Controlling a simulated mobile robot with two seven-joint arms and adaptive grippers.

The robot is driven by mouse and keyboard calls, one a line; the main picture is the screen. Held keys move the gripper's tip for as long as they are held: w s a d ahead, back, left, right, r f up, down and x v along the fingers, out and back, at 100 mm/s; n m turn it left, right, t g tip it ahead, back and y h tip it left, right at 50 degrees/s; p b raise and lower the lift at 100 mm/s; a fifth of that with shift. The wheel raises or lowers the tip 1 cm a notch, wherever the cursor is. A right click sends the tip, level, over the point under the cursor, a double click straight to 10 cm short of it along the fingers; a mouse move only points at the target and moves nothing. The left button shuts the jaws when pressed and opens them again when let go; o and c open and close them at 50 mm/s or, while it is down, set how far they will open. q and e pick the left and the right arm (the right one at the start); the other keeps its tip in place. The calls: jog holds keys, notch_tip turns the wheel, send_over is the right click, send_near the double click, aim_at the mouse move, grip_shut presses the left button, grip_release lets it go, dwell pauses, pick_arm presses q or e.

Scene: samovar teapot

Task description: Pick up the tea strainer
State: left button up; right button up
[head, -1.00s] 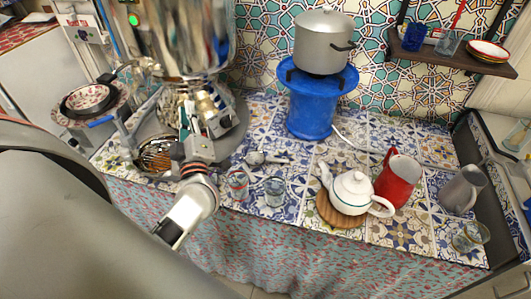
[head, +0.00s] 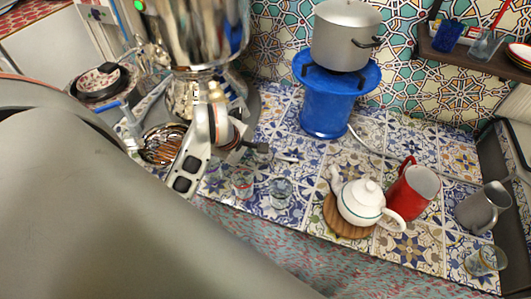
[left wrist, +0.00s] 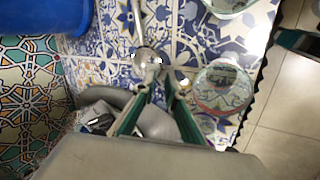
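The tea strainer (head: 286,157) lies on the patterned tile counter (head: 318,160), right of the samovar's foot. In the head view mostly its thin handle shows; the rest is hidden by my left gripper (head: 257,147). In the left wrist view a shiny round piece of the strainer (left wrist: 147,62) lies just beyond the tips of my left gripper (left wrist: 158,86). The two fingers are apart with nothing held between them. I cannot tell whether a finger touches the strainer. My right gripper is not in view.
The samovar (head: 200,35) stands close at the left. Two small glasses (head: 242,183) (head: 281,192) stand near the counter's front edge. A white teapot (head: 362,200) on a wooden board, a red jug (head: 414,190) and a blue stand (head: 325,105) with a pot are farther right.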

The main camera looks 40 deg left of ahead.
aim_at(258, 161)
pick_arm(q)
jog(key=x, duration=0.5)
jog(key=shift+w+d+f+b, duration=0.15)
jog(key=shift+w+b, duration=0.1)
jog(key=shift+b, duration=0.15)
grip_shut()
